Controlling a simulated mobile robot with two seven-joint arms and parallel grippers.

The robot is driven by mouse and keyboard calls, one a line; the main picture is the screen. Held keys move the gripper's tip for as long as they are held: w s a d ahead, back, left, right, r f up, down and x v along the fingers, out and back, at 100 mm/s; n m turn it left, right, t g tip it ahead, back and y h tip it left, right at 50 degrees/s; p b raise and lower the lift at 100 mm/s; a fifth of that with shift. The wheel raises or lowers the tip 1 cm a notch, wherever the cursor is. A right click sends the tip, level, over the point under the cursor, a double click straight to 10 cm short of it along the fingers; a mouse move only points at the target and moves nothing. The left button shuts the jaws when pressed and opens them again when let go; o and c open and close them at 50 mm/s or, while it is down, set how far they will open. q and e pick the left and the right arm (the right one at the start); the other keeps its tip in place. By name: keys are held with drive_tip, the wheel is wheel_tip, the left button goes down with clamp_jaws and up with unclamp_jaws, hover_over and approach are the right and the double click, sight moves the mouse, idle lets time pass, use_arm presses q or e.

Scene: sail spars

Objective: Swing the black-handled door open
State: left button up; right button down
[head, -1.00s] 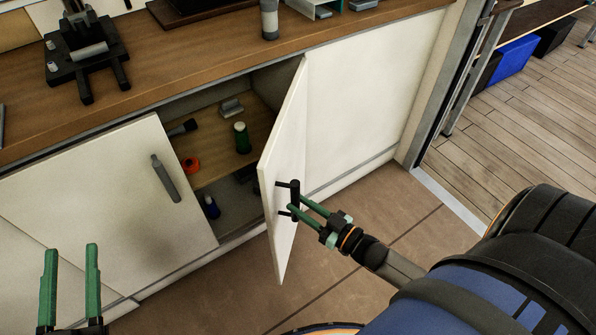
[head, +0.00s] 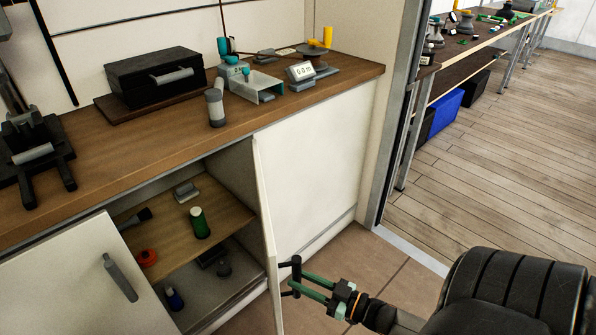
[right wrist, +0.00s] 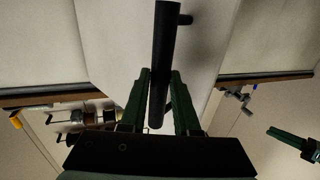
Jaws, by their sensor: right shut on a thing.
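The white door (head: 263,200) stands swung out from the cabinet, seen almost edge-on in the head view. Its black bar handle (head: 296,272) faces right. My right gripper (head: 303,284) is shut on this handle, its green fingers reaching in from the right. In the right wrist view the handle (right wrist: 161,60) runs between the two fingers (right wrist: 160,100), with the pale door panel (right wrist: 120,40) behind. My left gripper is out of the head view; green finger-like parts at the right of the wrist view (right wrist: 290,138) look like it, their opening unclear.
The open cabinet shelf (head: 160,215) holds a green bottle (head: 199,222), an orange ring (head: 147,257) and a brush. A closed door with a grey handle (head: 120,278) is at left. The wooden counter (head: 190,135) carries several items. Tiled floor (head: 350,255) is clear right of the door.

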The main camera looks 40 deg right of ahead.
drive_tip(key=shift+w+d+r, duration=0.1)
drive_tip(key=shift+d, duration=0.1)
drive_tip(key=s+d+b, duration=0.1)
drive_tip(key=s+d, duration=0.1)
drive_tip(key=d, duration=0.6)
drive_tip(key=shift+s+d, duration=0.25)
drive_tip(key=shift+s, duration=0.1)
drive_tip(key=c, duration=0.6)
unclamp_jaws()
drive_tip(key=shift+s, duration=0.1)
drive_tip(key=shift+o, duration=0.2)
drive_tip(key=shift+a, duration=0.1)
drive_tip(key=v, duration=1.2)
drive_tip(key=shift+s, duration=0.25)
